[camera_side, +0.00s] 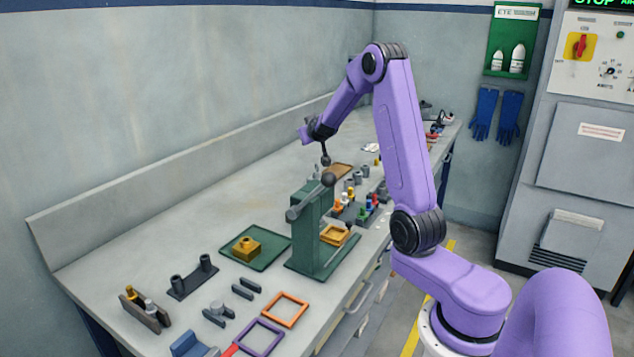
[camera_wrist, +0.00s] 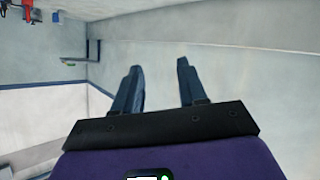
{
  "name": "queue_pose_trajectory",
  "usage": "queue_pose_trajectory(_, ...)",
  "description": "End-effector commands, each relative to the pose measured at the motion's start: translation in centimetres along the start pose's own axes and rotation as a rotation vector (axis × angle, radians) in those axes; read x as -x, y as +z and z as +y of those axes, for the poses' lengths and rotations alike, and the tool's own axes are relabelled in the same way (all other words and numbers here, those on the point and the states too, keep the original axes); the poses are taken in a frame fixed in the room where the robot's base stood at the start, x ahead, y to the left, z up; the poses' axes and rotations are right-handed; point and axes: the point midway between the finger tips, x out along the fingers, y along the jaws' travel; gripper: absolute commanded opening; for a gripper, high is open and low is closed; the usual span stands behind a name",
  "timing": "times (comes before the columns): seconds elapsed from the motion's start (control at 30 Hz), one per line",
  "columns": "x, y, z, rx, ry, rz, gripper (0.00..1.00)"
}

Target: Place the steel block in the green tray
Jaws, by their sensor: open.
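The green tray (camera_side: 272,257) lies flat on the bench, left of the green press. A brass-coloured block with a round knob (camera_side: 246,248) stands in it. I cannot pick out the steel block for certain; small grey pieces (camera_side: 355,180) stand behind the press, too small to tell apart. My gripper shows in the wrist view (camera_wrist: 158,66) with its two dark fingers apart and nothing between them. In the side view it is small and partly hidden by my wrist, high above the bench behind the press. No task object shows in the wrist view.
The green press (camera_side: 306,215) with its lever stands between my arm and the tray. A dark stand with two posts (camera_side: 192,278), an orange frame (camera_side: 286,309) and a purple frame (camera_side: 259,337) lie in front. The bench along the wall (camera_side: 190,225) is clear.

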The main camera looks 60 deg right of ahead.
Motion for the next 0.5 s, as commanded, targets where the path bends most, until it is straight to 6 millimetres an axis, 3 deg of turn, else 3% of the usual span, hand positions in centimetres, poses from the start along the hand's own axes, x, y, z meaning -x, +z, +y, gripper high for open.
queue_pose_trajectory(0.27,0.7,0.6,3.3,-0.206,0.15,0.0,0.42)
queue_pose_trajectory(0.5,-1.5,5.3,1.6,-0.197,0.143,-0.008,0.42)
